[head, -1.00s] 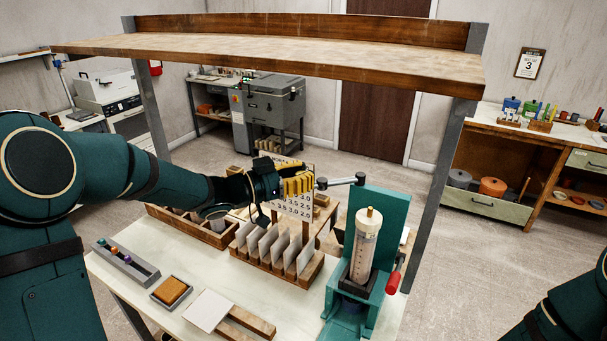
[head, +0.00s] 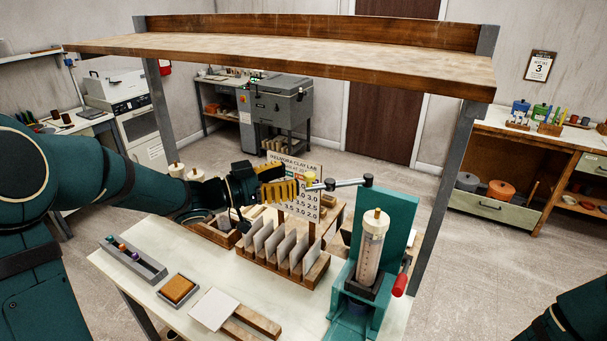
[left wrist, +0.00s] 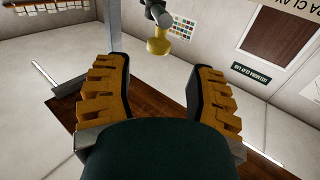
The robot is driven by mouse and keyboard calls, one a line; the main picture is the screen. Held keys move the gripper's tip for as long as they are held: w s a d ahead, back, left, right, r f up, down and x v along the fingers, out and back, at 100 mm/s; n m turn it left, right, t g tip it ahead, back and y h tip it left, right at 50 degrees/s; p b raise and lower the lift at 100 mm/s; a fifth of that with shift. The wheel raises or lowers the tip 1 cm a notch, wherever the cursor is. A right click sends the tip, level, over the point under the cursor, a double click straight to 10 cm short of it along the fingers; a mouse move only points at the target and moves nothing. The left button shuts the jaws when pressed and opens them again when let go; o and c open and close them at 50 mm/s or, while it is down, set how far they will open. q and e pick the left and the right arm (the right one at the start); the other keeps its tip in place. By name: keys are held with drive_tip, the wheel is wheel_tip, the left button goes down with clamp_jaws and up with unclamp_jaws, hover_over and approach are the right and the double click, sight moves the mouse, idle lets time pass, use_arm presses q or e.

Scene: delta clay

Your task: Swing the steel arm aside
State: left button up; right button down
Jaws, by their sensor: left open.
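The steel arm (head: 346,183) reaches left from the top of the teal press (head: 397,225), with a yellow knob (head: 310,179) at its free end. My left gripper (head: 282,190) is open, just left of the knob, with yellow ribbed fingers. In the left wrist view the open fingers (left wrist: 157,70) are empty. The knob (left wrist: 158,46) hangs from the steel arm (left wrist: 157,12) beyond the fingertips, about midway between them and apart from them. My right gripper is out of view.
A clear cylinder (head: 369,256) with a cream cap stands in the press, beside a red handle (head: 400,285). A rack of cards (head: 285,262) and a sign (head: 300,205) stand below and behind my gripper. A wooden shelf (head: 300,55) spans above.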

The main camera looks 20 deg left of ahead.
use_arm(q)
drive_tip(key=v, duration=0.6)
drive_tip(key=shift+a, duration=0.15)
drive_tip(key=shift+s, duration=0.15)
